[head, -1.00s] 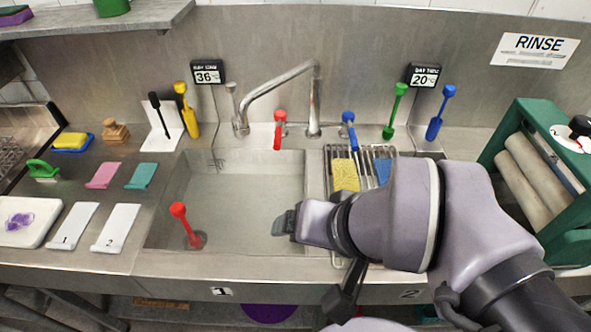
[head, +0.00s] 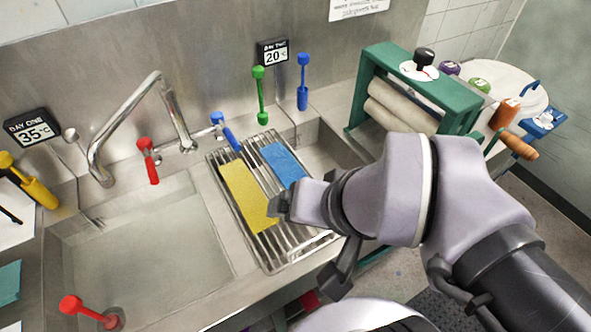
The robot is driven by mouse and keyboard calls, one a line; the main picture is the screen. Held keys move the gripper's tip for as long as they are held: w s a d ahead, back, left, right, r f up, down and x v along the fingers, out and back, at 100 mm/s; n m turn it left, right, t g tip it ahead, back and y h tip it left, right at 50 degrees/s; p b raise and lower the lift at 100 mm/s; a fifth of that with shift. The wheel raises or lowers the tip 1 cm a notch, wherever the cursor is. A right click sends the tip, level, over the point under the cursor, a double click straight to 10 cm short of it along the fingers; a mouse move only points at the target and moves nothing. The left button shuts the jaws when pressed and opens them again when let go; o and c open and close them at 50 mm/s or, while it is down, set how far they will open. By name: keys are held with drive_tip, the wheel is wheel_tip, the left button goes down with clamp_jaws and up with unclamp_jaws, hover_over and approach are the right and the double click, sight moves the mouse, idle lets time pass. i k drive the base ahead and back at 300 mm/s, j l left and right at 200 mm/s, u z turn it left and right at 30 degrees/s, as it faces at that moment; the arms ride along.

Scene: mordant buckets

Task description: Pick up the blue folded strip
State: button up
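A blue strip (head: 285,163) lies on the wire rack (head: 233,166) over the right side of the sink, beside a yellow strip (head: 248,195). I cannot tell from here how it is folded. Its near end is close to my arm in the picture and may be partly hidden by it. My gripper (head: 280,207) appears in front of the yellow strip's near right edge, with the blue strip farther back. Its dark fingertips are seen side-on, so I cannot tell whether they are open or shut. No strip shows clearly in them.
A faucet (head: 150,110) and red and blue taps stand behind. A green roller press (head: 455,112) stands at right. Green and blue upright tools (head: 303,80) stand behind the rack.

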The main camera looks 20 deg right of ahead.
sight(286, 167)
drive_tip(key=k+u, duration=0.2)
drive_tip(key=u, duration=1.25)
drive_tip(key=z, duration=1.45)
drive_tip(key=i+l+u, duration=0.15)
drive_tip(key=u, duration=0.2)
drive_tip(key=i+l+u, duration=0.15)
drive_tip(key=u, duration=0.15)
drive_tip(key=i+l+u, duration=0.1)
drive_tip(key=l+u, duration=0.25)
